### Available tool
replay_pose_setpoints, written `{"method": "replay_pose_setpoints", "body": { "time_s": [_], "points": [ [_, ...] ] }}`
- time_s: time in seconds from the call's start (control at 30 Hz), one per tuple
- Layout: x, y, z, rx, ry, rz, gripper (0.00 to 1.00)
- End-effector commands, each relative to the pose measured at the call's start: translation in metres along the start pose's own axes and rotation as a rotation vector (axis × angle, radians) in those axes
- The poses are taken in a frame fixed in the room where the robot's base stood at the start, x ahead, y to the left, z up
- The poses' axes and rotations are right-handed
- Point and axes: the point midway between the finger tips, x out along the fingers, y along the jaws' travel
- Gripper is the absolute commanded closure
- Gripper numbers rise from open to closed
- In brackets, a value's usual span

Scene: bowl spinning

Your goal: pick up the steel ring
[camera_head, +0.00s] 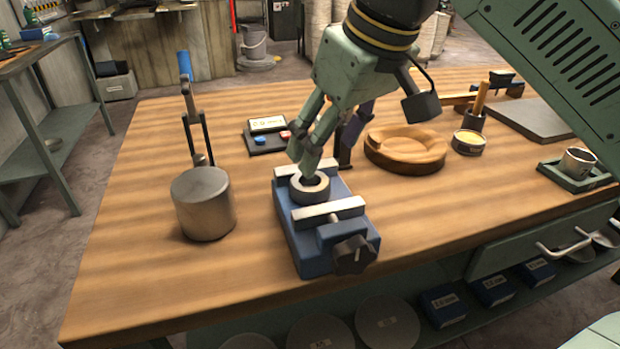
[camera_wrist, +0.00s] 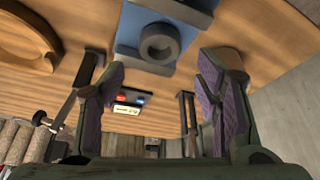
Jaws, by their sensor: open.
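The steel ring (camera_head: 311,188) is a thick dark grey ring lying flat on the blue vise (camera_head: 299,238), between its two pale jaws. In the wrist view the ring (camera_wrist: 160,42) shows near the top centre on the blue vise (camera_wrist: 126,30). My gripper (camera_head: 312,165) is above and just behind the ring in the head view. In the wrist view the fingers of my gripper (camera_wrist: 163,95) are wide apart with purple inner pads, and nothing is between them. I cannot tell whether a finger touches the ring in the head view.
A steel cylinder (camera_head: 203,207) stands left of the vise, with a blue-handled upright tool (camera_head: 190,110) behind it. A small panel with coloured buttons (camera_head: 268,135) lies behind the vise. A wooden bowl (camera_head: 405,150) and a tin (camera_head: 468,142) are to the right. The front left table is clear.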

Motion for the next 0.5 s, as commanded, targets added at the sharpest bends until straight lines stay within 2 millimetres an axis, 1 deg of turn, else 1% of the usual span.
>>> {"method": "replay_pose_setpoints", "body": {
  "time_s": [0.03, 0.1, 0.33, 0.5],
  "points": [
    [0.009, 0.0, 0.001, 0.001, -0.002, 0.001, 0.42],
    [0.018, 0.001, 0.0, 0.0, -0.001, 0.001, 0.42],
    [0.035, 0.001, -0.001, 0.002, -0.001, 0.002, 0.42],
    [0.061, 0.001, -0.003, 0.001, -0.004, 0.003, 0.42]
  ]
}}
